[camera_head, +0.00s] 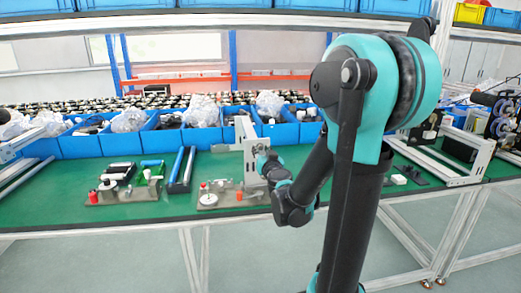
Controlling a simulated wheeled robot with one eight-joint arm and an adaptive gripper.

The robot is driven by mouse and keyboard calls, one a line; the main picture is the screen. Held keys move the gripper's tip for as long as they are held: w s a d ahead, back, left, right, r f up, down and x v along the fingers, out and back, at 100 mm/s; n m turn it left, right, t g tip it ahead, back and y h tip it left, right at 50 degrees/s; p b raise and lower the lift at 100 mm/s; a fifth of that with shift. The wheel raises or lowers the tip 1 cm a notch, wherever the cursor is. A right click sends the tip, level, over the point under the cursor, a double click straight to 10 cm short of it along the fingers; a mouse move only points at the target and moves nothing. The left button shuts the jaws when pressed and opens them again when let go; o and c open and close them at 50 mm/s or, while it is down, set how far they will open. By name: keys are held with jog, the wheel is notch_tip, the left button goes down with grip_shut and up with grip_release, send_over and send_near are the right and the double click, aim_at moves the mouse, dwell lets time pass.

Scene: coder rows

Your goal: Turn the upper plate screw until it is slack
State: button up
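A light grey upright plate (248,145) stands on a fixture at the middle of the green bench, in the head view. The upper plate screw is too small to make out. My gripper (259,154) is at the right side of the plate, at the end of my teal and black arm. It is tiny here and partly hidden by my own wrist, so its fingers cannot be told apart. I cannot tell whether it touches the plate or a screw.
Blue bins (203,136) line the back. A grey frame (455,165) stands at the right. Bare green bench lies at the far left.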

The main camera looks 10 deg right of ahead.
jog(key=m, duration=0.2)
jog(key=shift+m, duration=0.4)
grip_shut()
jog(key=n, duration=0.3)
grip_release()
jog(key=shift+n, duration=0.3)
jog(key=shift+s, duration=0.1)
jog(key=shift+s+d, duration=0.15)
jog(key=shift+s, duration=2.25)
